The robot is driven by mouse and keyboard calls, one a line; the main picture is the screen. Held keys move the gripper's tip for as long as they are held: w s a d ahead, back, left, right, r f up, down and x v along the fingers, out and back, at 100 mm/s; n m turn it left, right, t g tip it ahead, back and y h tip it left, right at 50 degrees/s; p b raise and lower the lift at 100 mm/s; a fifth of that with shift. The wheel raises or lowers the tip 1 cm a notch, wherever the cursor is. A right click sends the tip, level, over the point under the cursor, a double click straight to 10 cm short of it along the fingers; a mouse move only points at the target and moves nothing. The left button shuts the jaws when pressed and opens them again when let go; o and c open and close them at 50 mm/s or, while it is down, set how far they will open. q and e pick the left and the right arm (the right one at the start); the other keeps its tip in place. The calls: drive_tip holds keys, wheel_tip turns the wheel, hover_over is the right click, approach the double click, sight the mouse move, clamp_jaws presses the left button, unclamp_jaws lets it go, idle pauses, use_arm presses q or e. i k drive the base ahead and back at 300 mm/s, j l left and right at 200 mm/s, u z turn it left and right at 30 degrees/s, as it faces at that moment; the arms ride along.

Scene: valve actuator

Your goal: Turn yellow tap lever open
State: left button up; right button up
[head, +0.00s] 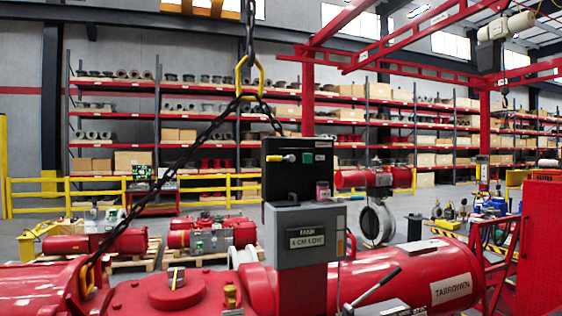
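A small yellow tap lever (275,158) sits on the front of a black panel (297,184), near the middle of the head view. It lies about level, pointing left, with a pale metal fitting at its right end. A green square part (308,158) is to its right on the same panel. The panel stands above a grey box (301,238) with a label plate, on top of the large red actuator (415,276). Neither of my grippers shows in the head view, and nothing touches the lever.
A black chain with a yellow hook (249,76) hangs left of the panel and slants down to the red actuator. A metal lever with a black tip (375,287) rises at the bottom right. Shelving, a yellow railing (40,196) and red cylinders (105,242) stand behind.

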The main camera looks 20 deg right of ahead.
sight(290, 158)
drive_tip(key=i+l, duration=0.3)
drive_tip(key=l, duration=0.15)
drive_tip(key=i+l, duration=0.25)
drive_tip(key=l, duration=0.2)
drive_tip(key=i+l, duration=0.3)
drive_tip(key=l, duration=0.15)
